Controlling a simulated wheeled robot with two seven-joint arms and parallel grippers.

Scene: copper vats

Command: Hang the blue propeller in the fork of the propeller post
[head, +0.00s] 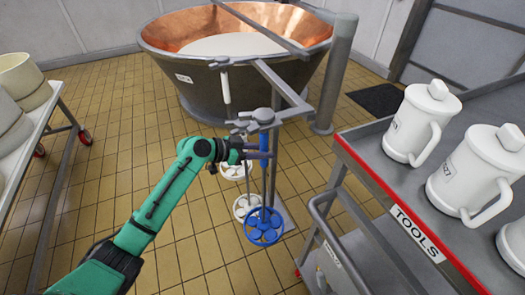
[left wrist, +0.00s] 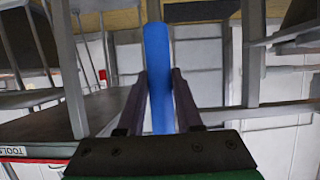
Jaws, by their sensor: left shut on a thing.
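The blue propeller (head: 264,226) hangs upright, with its round bladed end low near the floor. Its blue shaft also shows in the left wrist view (left wrist: 157,75), between the fingers. My left gripper (head: 262,153) is shut on the shaft, below its grey top. The grey propeller post (head: 274,175) stands close beside and behind the propeller, its grey arms (head: 285,85) reaching out above. The propeller's top is close to the post's arms at the front. I cannot tell whether the shaft lies in a fork. My right gripper is not in view.
White propellers (head: 247,206) hang close to the left of the blue one. A copper-lined vat (head: 210,85) stands behind. A red-edged tools cart (head: 375,185) with white jugs (head: 421,125) is at right. A table (head: 50,120) stands at left. Tiled floor between is free.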

